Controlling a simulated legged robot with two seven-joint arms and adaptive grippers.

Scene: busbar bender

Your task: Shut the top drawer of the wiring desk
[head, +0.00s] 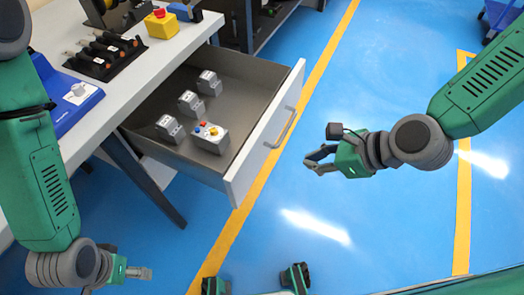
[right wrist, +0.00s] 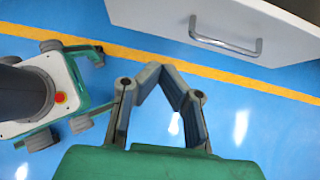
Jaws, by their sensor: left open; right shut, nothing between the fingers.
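The top drawer (head: 237,187) of the wiring desk (head: 75,137) is pulled out, with a white front and a grey inside. Its bar handle (head: 284,128) faces my right gripper and also shows in the right wrist view (right wrist: 226,46). My right gripper (head: 308,160) is shut and empty, to the right of the drawer front and apart from it. In the right wrist view its fingertips (right wrist: 162,70) meet below the drawer front. My left gripper (head: 145,273) is open at the bottom left, below the desk and away from the drawer.
Several grey modules (head: 190,103) and a control box with coloured buttons (head: 210,137) lie in the drawer. A screwdriver rack (head: 104,55), a yellow button box (head: 161,23) and a blue device (head: 70,97) are on the desktop. Blue floor is clear right of the drawer.

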